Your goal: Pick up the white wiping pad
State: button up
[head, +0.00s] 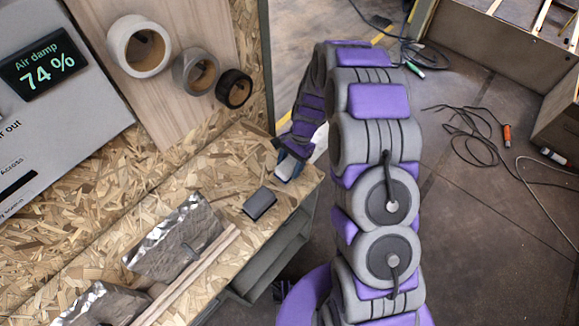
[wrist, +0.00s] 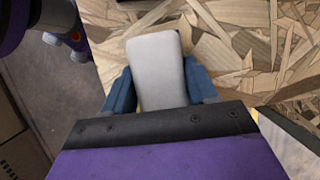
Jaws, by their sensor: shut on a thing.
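The white wiping pad (wrist: 157,70) is a pale rounded block between the two blue fingers of my gripper (wrist: 161,91) in the wrist view. The fingers press on its left and right sides. In the head view my gripper (head: 288,166) is at the right edge of the chipboard bench (head: 238,165), and a small pale part of the pad (head: 285,169) shows there. Whether the pad touches the bench or is lifted cannot be told.
A dark block (head: 260,204) lies on the bench close to my gripper. Foil-wrapped pieces (head: 175,240) and wooden strips (head: 188,277) lie to the left. Tape rolls (head: 139,46) hang on a board behind. Cables (head: 478,130) lie on the floor at right.

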jog(key=r, duration=0.2)
jog(key=shift+s+r+p, duration=0.3)
jog(key=shift+r+p, duration=0.05)
jog(key=s+d+r+p, duration=0.1)
jog(key=s+d+p, duration=0.1)
jog(key=s, duration=1.3)
jog(key=shift+d+p, duration=0.3)
jog(key=shift+d, duration=0.25)
jog(key=o, duration=0.5)
jog(key=shift+r, duration=0.1)
jog(key=c, duration=0.3)
